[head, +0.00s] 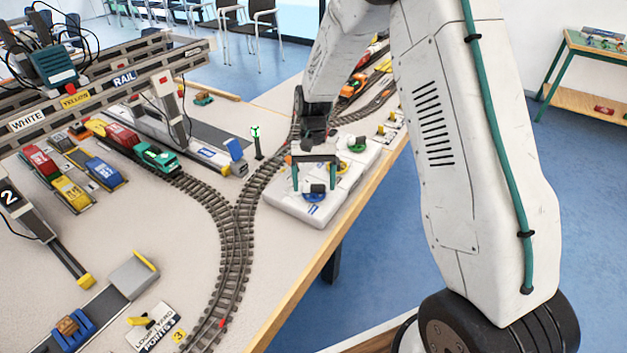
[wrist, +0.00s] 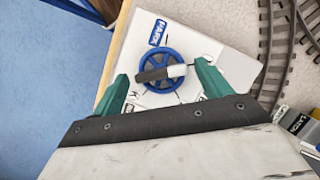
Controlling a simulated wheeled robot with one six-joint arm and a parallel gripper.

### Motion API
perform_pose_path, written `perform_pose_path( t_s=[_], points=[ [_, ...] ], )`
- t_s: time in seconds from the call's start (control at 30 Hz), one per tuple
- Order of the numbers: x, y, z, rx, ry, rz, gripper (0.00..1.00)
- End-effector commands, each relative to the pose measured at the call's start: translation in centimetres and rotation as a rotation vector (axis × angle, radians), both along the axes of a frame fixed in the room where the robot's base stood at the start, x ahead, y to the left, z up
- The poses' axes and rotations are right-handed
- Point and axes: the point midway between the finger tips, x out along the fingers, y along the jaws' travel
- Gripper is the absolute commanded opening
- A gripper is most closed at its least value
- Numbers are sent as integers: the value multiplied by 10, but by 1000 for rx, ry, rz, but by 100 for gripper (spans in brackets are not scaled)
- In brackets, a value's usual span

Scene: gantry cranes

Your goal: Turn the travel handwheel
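A blue handwheel (wrist: 171,88) with a dark and white bar across it sits on a white control box (wrist: 203,45). Which wheel is the travel handwheel I cannot read. My gripper (wrist: 160,68) is open, its two teal fingers on either side of the blue wheel, with gaps between them and its rim in the wrist view. In the head view my gripper (head: 315,187) points down over the near end of the box (head: 275,205), and the blue wheel (head: 317,189) shows between the fingers. A green wheel (head: 357,147) and a yellow wheel (head: 342,167) are farther back on the box.
A railway track (head: 238,235) curves past the box's left side. A green signal post (head: 256,140) stands beside the track. The gantry crane (head: 120,80) and toy wagons (head: 70,190) are to the left. The table's wooden edge (head: 300,285) runs close along the right.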

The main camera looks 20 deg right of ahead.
Motion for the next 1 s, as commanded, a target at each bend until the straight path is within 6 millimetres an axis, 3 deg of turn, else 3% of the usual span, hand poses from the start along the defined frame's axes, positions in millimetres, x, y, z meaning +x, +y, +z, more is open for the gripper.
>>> perform_pose_path(
  t_s=[0.33,0.7,1.0],
  points=[
    [2,0,4,0,-2,0,78],
    [23,-8,57,0,-4,0,78],
    [28,-10,72,0,0,0,78]
  ],
)
